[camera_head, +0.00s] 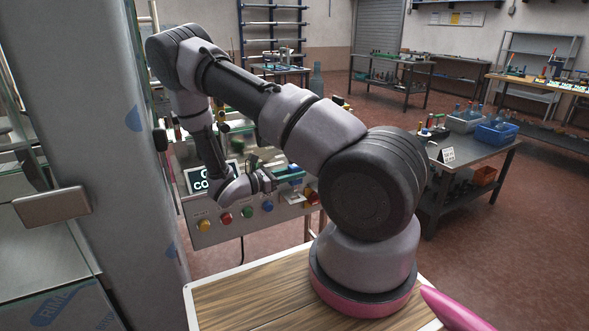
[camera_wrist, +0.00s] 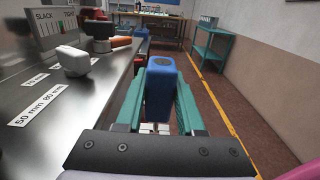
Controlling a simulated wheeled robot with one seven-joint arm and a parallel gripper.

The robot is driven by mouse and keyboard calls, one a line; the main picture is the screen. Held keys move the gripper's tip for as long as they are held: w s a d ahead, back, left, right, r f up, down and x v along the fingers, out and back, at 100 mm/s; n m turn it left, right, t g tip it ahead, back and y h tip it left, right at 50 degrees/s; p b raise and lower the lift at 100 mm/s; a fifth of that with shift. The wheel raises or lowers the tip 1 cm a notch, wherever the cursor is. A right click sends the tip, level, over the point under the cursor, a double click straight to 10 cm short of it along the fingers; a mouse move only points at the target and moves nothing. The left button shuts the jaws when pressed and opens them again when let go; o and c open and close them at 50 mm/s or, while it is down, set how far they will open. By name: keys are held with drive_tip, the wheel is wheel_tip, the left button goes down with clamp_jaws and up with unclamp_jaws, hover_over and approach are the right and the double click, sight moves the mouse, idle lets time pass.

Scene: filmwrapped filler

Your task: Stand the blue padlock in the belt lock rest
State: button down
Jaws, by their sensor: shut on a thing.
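The blue padlock (camera_wrist: 160,75) is between the teal fingers of my gripper (camera_wrist: 160,92) in the wrist view. The fingers are shut on it, and its blue body stands up between them. My gripper is past the right edge of the steel panel top, with floor visible beyond it. I cannot surely pick out the belt lock rest in either view.
The steel top (camera_wrist: 70,110) carries a white knob (camera_wrist: 72,60), a dark knob with an orange handle (camera_wrist: 102,36) and a slack/tight sign (camera_wrist: 55,28). Coloured buttons (camera_head: 247,211) line the panel front. A grey column (camera_head: 95,120) stands left.

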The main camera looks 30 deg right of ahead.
sight(295, 188)
drive_tip(key=shift+f, duration=2.6)
drive_tip(key=shift+f, duration=0.4)
drive_tip(key=shift+c, duration=2.2)
unclamp_jaws()
